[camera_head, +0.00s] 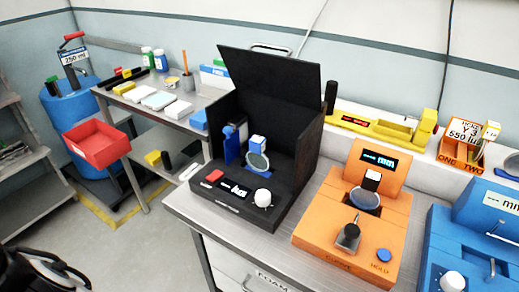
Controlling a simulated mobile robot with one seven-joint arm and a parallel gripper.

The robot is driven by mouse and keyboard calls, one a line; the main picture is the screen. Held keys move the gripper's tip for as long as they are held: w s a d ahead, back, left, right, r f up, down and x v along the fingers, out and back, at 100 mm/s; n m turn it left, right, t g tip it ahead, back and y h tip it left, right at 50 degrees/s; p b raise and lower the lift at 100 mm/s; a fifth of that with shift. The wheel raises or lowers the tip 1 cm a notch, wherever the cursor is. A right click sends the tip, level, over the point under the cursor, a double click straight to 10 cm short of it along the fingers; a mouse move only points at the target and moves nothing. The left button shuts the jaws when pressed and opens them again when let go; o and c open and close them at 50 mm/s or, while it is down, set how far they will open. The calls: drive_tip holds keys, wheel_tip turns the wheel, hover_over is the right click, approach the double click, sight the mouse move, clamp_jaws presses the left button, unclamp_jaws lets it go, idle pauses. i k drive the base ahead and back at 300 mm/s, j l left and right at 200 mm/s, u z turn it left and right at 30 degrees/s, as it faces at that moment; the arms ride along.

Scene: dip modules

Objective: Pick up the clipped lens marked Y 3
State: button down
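No clip mark reads clearly as Y 3, so I cannot tell which lens carries it. One clipped lens (258,161) with a blue and white clip stands upright in the open black module (236,205). Another lens (364,200), with a dark and white clip, sits in the orange module (335,232). An orange box (462,151) at the back right bears a label that seems to read "HOME Y 3 550" and the words "ONE TWO". A yellow and white tag stands at its right side. A dark part at the lower left (45,272) seems to be my gripper, cut off, its fingers unclear.
A blue module (470,250) stands at the right, partly cut off. A yellow device (380,128) lies on the ledge behind. A side bench holds small boxes and bottles. A red bin (97,146) and blue drum (66,115) stand left.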

sight(257, 161)
drive_tip(key=i+u, duration=0.1)
drive_tip(key=u, duration=0.25)
drive_tip(key=i+l+u, duration=0.1)
drive_tip(key=u, duration=0.25)
drive_tip(key=i+l+u, duration=0.1)
drive_tip(key=u, duration=0.25)
drive_tip(key=l, duration=0.1)
